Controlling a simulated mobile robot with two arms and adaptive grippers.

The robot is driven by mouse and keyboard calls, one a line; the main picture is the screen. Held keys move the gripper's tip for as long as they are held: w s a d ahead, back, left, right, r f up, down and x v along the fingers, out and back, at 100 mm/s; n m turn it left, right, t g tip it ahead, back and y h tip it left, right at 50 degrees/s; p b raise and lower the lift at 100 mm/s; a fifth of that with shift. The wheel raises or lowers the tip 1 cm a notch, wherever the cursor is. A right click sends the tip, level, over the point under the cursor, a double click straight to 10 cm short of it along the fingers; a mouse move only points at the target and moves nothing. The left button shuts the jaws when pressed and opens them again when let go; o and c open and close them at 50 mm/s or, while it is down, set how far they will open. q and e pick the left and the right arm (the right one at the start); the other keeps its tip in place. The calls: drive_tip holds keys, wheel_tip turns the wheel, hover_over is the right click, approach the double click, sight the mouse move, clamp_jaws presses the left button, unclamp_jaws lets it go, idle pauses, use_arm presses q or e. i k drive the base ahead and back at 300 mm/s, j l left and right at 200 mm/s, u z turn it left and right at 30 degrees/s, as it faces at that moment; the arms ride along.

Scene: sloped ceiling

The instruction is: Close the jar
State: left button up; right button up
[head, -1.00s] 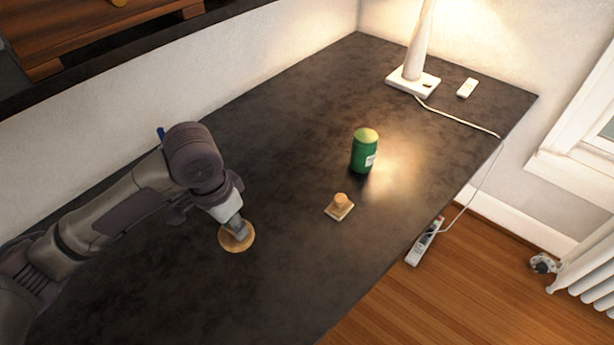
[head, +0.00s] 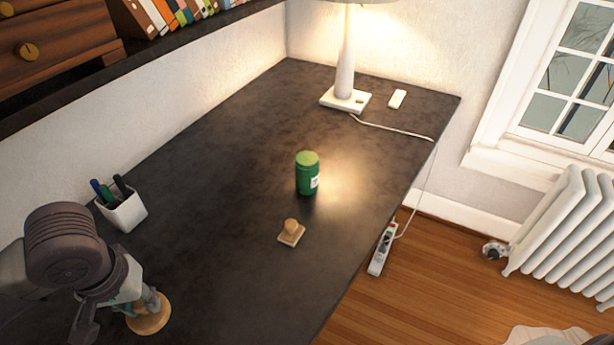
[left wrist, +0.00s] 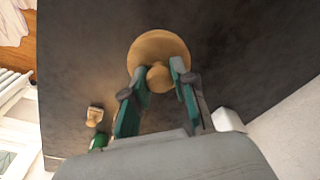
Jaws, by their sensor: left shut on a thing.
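A green jar (head: 307,180) with a pale label stands upright on the dark desk, near the middle of the head view. Its top looks yellow-green; I cannot tell whether it is open. A round wooden lid (head: 150,322) with a knob is at the lower left. My left gripper (head: 153,302) is shut on the lid's knob. In the left wrist view the gripper (left wrist: 160,77) has a finger on each side of the knob, with the lid's disc (left wrist: 152,45) beyond. I cannot tell whether the lid touches the desk. My right gripper is not in view.
A small square wooden piece with a knob (head: 291,232) lies between lid and jar. A white pen cup (head: 122,210) stands near the wall at left. A lamp (head: 344,98) and a white remote (head: 397,99) are at the back.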

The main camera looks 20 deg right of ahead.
sight(307, 163)
drive_tip(key=i+l+u, duration=0.15)
drive_tip(key=l, duration=0.4)
drive_tip(key=l+u, duration=0.1)
drive_tip(key=l, duration=0.4)
drive_tip(key=i+l+u, duration=0.15)
drive_tip(key=l, duration=0.4)
